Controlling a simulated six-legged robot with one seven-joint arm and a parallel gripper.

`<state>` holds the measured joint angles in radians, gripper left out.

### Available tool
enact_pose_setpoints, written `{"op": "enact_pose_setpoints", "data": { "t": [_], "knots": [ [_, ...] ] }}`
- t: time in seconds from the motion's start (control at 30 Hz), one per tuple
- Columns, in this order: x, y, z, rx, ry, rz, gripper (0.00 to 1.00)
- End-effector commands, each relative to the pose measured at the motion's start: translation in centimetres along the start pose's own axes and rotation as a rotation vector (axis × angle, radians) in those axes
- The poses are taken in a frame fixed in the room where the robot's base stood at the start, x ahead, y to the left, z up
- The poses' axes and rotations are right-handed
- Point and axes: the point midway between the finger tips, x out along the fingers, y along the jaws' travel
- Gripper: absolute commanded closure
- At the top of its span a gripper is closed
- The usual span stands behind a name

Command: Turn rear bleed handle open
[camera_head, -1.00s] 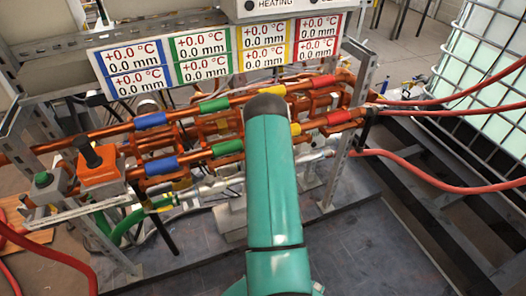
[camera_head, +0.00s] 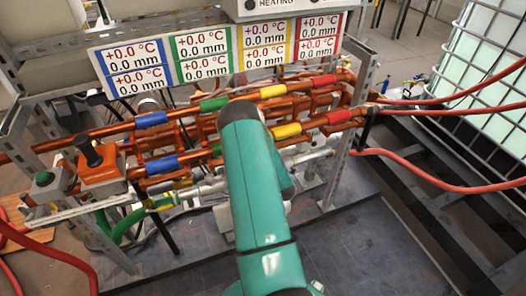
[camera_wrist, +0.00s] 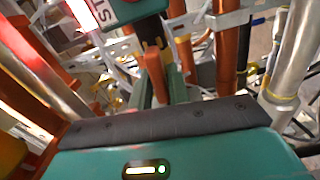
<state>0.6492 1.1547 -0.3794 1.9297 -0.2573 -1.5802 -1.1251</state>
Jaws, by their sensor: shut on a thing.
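In the wrist view, my gripper (camera_wrist: 161,88) reaches forward with two dark green fingers. They are closed on a narrow orange-brown piece (camera_wrist: 155,74), which looks like a handle. I cannot tell from the picture whether it is the rear bleed handle or how far it is turned. In the head view, my teal arm covers the middle of the pipe rack, and my gripper is hidden behind it.
Copper pipes (camera_head: 110,131) with coloured bands cross the rack below the display panel (camera_head: 220,52). An orange valve block (camera_head: 99,165) with a black knob is at left. Red hoses (camera_head: 440,186) run right. In the wrist view, a vertical copper pipe (camera_wrist: 227,55) stands close to the right of the fingers.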

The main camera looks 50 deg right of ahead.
Motion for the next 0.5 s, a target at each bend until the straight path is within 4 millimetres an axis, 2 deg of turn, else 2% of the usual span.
{"op": "enact_pose_setpoints", "data": {
  "t": [0.17,0.2,0.27,0.5],
  "knots": [
    [0.02,0.06,0.13,-0.001,-0.002,0.001,1.0],
    [0.02,0.07,0.13,0.0,-0.002,0.001,0.78],
    [0.02,0.07,0.12,0.0,-0.002,0.001,0.66],
    [0.0,0.03,0.07,0.001,-0.001,0.0,0.65]
  ]
}}
